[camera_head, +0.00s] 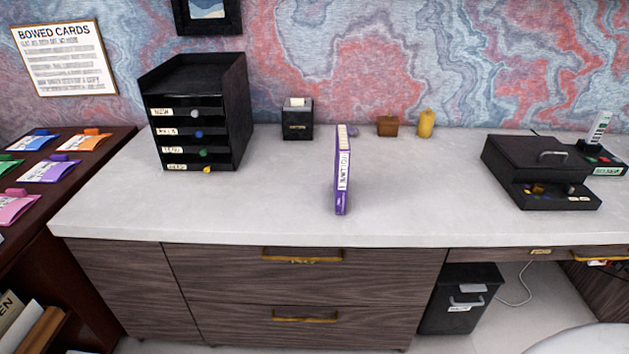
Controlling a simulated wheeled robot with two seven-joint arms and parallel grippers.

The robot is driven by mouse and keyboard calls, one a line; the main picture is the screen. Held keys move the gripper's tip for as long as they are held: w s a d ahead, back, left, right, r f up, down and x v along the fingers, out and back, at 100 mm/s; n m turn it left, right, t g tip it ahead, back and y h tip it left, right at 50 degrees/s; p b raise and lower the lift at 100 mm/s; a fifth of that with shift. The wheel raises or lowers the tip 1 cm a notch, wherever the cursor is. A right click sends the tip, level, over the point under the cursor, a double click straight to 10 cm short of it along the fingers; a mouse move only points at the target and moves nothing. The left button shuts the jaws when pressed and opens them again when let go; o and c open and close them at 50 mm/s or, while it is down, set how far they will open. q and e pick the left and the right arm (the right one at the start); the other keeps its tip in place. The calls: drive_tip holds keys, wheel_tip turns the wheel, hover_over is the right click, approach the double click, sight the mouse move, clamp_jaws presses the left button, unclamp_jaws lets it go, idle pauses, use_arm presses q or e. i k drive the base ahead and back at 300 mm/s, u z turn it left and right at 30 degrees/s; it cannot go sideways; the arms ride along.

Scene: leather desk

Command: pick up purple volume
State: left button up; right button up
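The purple volume (342,180) stands upright on the pale desk top (270,205), near the middle. Its spine faces me and carries a white label with dark lettering that I cannot read clearly. Nothing touches it from the sides. Neither of my grippers shows in the head view.
A black drawer unit (198,120) stands at the back left, with a small black box (297,119) beside it. A brown box (387,126) and yellow bottle (426,123) stand behind the volume. A black case (540,172) sits right. The desk around the volume is clear.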

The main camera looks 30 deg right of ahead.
sight(342, 152)
drive_tip(key=z, duration=0.2)
drive_tip(key=k, duration=0.2)
drive_tip(key=z, duration=0.05)
drive_tip(key=i, duration=1.25)
drive_tip(key=z, duration=1.4)
